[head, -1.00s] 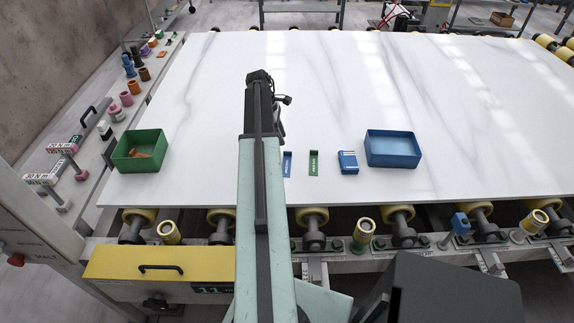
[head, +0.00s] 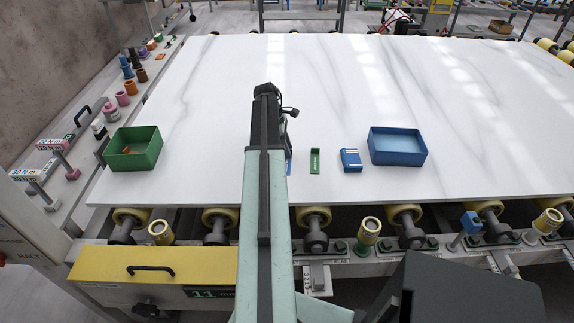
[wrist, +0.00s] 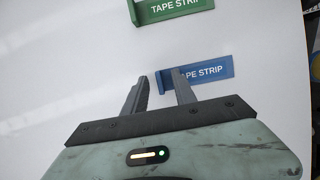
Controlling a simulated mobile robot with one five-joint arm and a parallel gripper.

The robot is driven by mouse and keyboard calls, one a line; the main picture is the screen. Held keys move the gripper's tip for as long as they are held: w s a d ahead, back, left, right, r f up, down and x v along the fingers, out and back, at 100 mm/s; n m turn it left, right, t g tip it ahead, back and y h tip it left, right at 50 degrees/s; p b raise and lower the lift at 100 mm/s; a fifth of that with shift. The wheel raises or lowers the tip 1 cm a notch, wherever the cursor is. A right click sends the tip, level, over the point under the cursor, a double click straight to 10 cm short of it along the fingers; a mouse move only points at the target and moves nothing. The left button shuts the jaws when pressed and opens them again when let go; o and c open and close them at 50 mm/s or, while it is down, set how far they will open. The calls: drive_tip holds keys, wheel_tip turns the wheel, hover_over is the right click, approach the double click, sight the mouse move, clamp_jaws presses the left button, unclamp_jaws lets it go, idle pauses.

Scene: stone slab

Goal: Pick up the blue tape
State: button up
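The blue tape (wrist: 215,71) is a flat blue strip lettered "TAPE STRIP", lying on the white slab in the wrist view. Its left end has a small raised tab. My gripper (wrist: 159,83) is open, and its fingers are at that left end. The right finger covers part of the strip and its first letter, while the tab shows between the fingers. I cannot tell whether they touch. In the head view only a thin edge of the blue tape (head: 289,168) shows beside my arm, which hides most of my gripper.
A green bin (head: 148,163) holding an orange item stands at left. The slab's rear is clear.

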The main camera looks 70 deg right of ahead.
clamp_jaws()
drive_tip(key=shift+r+p, duration=0.55)
wheel_tip(320, 180, up, 3)
drive_tip(key=p, duration=0.3)
drive_tip(key=shift+r, duration=0.1)
drive_tip(key=s+a, duration=0.1)
drive_tip(key=a, duration=0.4)
drive_tip(key=s+a, duration=0.1)
drive_tip(key=a, duration=0.4)
drive_tip(key=a+p, duration=0.1)
drive_tip(key=a, duration=0.4)
drive_tip(key=shift+s+a+r, duration=0.4)
